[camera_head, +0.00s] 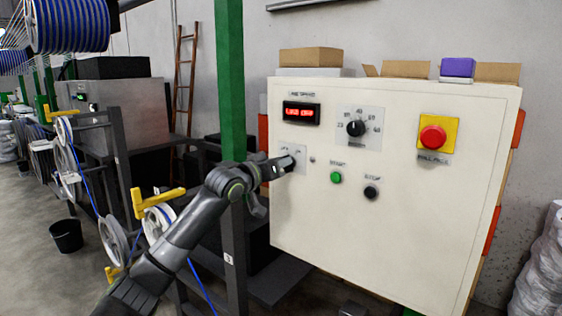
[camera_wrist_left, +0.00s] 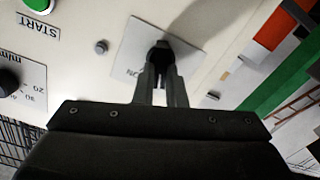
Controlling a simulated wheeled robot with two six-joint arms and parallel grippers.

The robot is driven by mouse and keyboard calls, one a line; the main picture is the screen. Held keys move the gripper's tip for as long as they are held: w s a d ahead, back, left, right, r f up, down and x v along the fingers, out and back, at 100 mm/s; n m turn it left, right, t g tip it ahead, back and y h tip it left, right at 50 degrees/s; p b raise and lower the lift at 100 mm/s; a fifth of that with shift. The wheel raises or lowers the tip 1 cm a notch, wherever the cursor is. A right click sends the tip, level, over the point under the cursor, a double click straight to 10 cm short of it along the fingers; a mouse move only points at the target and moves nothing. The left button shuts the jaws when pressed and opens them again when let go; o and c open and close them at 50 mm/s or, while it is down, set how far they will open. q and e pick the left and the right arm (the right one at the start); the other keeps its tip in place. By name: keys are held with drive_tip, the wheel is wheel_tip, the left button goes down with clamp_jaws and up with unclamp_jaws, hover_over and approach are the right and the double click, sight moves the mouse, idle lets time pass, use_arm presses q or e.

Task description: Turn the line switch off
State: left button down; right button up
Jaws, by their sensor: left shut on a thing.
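The line switch is a black rotary knob (camera_wrist_left: 161,50) on a small pale plate (camera_wrist_left: 132,40) on the control panel. In the head view the plate (camera_head: 300,154) shows at the panel's left side, below the red display. My left gripper (camera_head: 287,164) is at the switch, its arm coming in from the lower left. In the left wrist view my left gripper's fingers (camera_wrist_left: 161,68) are shut on the knob. The fingers hide most of the knob, so its turn position cannot be read. Part of an "ON" label shows beside the fingers. My right gripper is not in view.
The cream panel (camera_head: 400,230) carries a lit red display (camera_head: 301,113), a speed dial (camera_head: 356,128), a green start button (camera_head: 336,177), a black button (camera_head: 371,192) and a red emergency button (camera_head: 432,137). A green post (camera_head: 230,80) stands just left of the panel.

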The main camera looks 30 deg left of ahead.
use_arm(q)
drive_tip(key=shift+n, duration=0.9)
drive_tip(key=c, duration=1.5)
unclamp_jaws()
drive_tip(key=shift+p, duration=0.35)
